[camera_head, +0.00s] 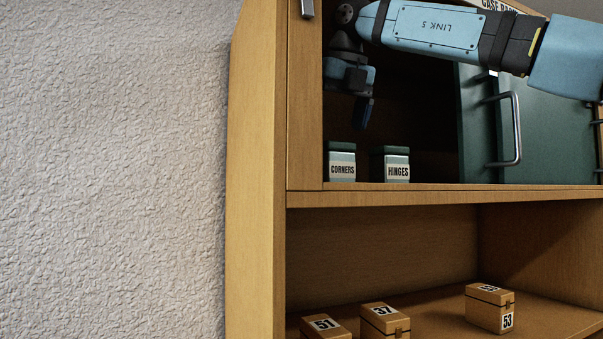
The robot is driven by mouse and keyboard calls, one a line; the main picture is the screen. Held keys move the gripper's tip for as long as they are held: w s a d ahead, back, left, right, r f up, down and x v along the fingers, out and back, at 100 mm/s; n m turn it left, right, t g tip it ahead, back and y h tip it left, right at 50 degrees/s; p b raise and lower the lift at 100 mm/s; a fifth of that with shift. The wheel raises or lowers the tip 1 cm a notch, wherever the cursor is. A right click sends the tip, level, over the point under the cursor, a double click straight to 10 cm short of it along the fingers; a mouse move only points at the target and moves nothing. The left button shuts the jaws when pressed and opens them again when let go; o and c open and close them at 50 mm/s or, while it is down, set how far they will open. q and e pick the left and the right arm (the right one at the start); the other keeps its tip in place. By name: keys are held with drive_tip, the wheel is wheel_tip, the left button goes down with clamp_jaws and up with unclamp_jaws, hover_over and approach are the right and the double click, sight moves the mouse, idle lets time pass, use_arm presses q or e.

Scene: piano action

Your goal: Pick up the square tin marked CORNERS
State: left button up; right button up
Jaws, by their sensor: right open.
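The square tin marked CORNERS (342,163) stands upright at the left end of the upper cabinet shelf. It has a green lid and a pale label with dark letters. My right gripper (363,112) is inside the upper compartment, above the tin and slightly to its right, pointing down. It is open and apart from the tin, with nothing seen between its fingers. My left gripper is not in view.
A similar tin marked HINGES (397,165) stands just right of it. A green door (545,125) with a metal handle (516,130) is on the right. The cabinet's left upright (305,110) is close to the tin. Wooden boxes, including one marked 37 (385,318), sit on the lower shelf.

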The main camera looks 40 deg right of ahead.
sight(332, 153)
drive_tip(key=shift+w, duration=0.1)
drive_tip(key=shift+f, duration=0.3)
drive_tip(key=shift+f+p, duration=0.35)
drive_tip(key=shift+f, duration=0.45)
drive_tip(key=p+x, duration=0.1)
drive_tip(key=x, duration=0.4)
drive_tip(key=shift+a, duration=0.1)
drive_tip(key=shift+s, duration=0.3)
drive_tip(key=c, duration=1.2)
drive_tip(key=shift+o, duration=0.2)
drive_tip(key=shift+w+r, duration=0.1)
drive_tip(key=shift+r, duration=0.05)
